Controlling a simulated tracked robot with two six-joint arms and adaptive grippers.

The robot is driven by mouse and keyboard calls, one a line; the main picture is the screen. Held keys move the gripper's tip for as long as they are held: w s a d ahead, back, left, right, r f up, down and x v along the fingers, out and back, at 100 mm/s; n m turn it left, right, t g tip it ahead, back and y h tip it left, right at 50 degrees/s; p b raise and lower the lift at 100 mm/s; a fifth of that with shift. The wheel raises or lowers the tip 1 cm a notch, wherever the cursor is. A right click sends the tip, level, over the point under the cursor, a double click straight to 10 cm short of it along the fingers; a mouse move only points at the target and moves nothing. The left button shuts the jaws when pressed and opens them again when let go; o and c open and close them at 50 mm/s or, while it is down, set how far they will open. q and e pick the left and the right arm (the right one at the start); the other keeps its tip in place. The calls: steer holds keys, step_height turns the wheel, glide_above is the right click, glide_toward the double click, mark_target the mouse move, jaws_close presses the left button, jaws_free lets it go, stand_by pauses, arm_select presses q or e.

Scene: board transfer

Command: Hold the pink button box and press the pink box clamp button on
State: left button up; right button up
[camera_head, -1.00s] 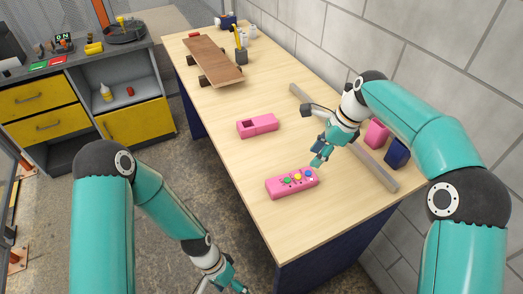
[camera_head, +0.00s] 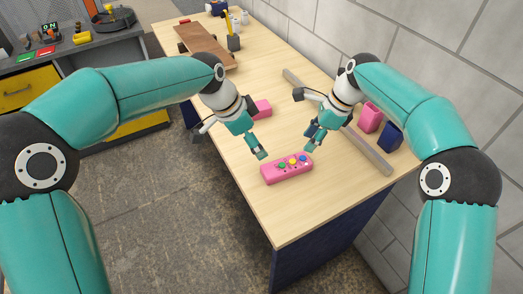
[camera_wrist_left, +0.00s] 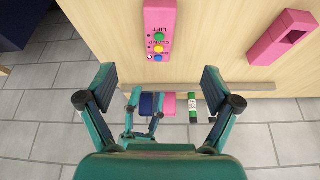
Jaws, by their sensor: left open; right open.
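The pink button box (camera_head: 287,168) lies on the table in front of both grippers, its several coloured buttons facing up. In the left wrist view the button box (camera_wrist_left: 152,18) is upper centre, with LIFT and CLAMP lettering upside down beside green, yellow and blue buttons. My left gripper (camera_head: 236,143) is open and empty, above the table to the left of the box, apart from it. Its spread fingers (camera_wrist_left: 158,88) frame the lower left wrist view. My right gripper (camera_head: 314,136) is open and empty, just beyond the right end of the box. Whether it touches is unclear.
A second pink box (camera_head: 263,108) with a recess lies behind my left gripper, partly hidden. A grey bar (camera_head: 367,152) runs along the wall side, with pink (camera_head: 370,117) and dark blue (camera_head: 390,137) bins beyond. A brown board (camera_head: 207,45) lies farther back. The near table corner is clear.

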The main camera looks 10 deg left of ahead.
mark_target(274, 169)
arm_select(q)
steer(key=x, duration=1.6)
steer(key=shift+f, duration=0.35)
steer(key=shift+c, duration=0.2)
steer(key=c, duration=1.3)
steer(key=shift+c, duration=0.3)
arm_select(e)
jaws_close()
